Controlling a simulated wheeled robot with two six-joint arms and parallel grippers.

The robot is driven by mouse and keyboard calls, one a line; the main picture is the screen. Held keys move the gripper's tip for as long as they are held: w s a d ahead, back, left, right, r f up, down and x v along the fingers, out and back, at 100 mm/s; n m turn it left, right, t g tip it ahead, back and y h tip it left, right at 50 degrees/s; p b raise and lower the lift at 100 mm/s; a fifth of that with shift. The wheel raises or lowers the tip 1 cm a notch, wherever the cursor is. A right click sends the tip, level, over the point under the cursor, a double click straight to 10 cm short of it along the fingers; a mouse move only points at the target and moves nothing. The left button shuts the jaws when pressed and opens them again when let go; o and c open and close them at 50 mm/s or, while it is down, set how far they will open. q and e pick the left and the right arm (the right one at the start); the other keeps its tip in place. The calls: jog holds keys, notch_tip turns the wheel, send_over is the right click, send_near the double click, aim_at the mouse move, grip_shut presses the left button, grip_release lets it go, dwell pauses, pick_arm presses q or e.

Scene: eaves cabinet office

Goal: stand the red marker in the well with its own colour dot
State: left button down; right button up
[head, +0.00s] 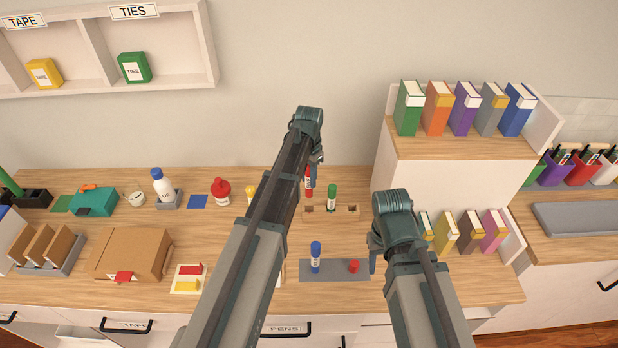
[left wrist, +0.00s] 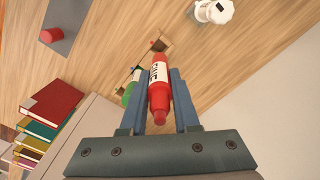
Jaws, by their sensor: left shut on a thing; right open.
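The red marker (head: 308,187) is upright in my left gripper (head: 314,170), over the left part of the wooden well block (head: 341,213). In the left wrist view the red marker (left wrist: 160,88) sits between both fingers (left wrist: 160,95). The block (left wrist: 155,47) lies beyond it, with a small red spot near its far end; the marker hides part of it. The green marker (head: 331,196) stands at the block's middle. Whether the red marker touches the block is unclear. My right gripper (head: 374,250) is open and empty, right of the grey mat.
A blue marker (head: 315,256) stands on the grey mat (head: 334,276) beside a red cap (head: 353,266). A book shelf (head: 440,150) rises close to the block's right. A red bottle (head: 221,192) and yellow bottle (head: 250,193) stand left of my left arm.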

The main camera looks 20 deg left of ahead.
aim_at(309, 190)
pick_arm(q)
jog(key=shift+s+d+f+b, duration=0.1)
jog(key=shift+f+b, duration=0.55)
jog(key=shift+f, duration=0.3)
notch_tip(309, 190, down, 3)
jog(key=b, duration=0.3)
pick_arm(e)
notch_tip(309, 190, down, 5)
pick_arm(q)
notch_tip(309, 190, up, 5)
jog(key=p, duration=0.5)
jog(key=shift+r, duration=0.2)
jog(key=shift+f, duration=0.1)
pick_arm(e)
notch_tip(309, 190, up, 5)
jog(key=shift+r, duration=0.2)
pick_arm(q)
jog(key=shift+n, duration=0.3)
notch_tip(309, 190, down, 6)
jog(key=b, duration=0.5)
jog(key=shift+b, duration=0.3)
pick_arm(e)
notch_tip(309, 190, down, 6)
jog(key=shift+r, duration=0.1)
pick_arm(q)
jog(key=shift+f+b, duration=2.4)
jog(key=shift+b, duration=0.05)
pick_arm(e)
jog(key=shift+f, duration=2.5)
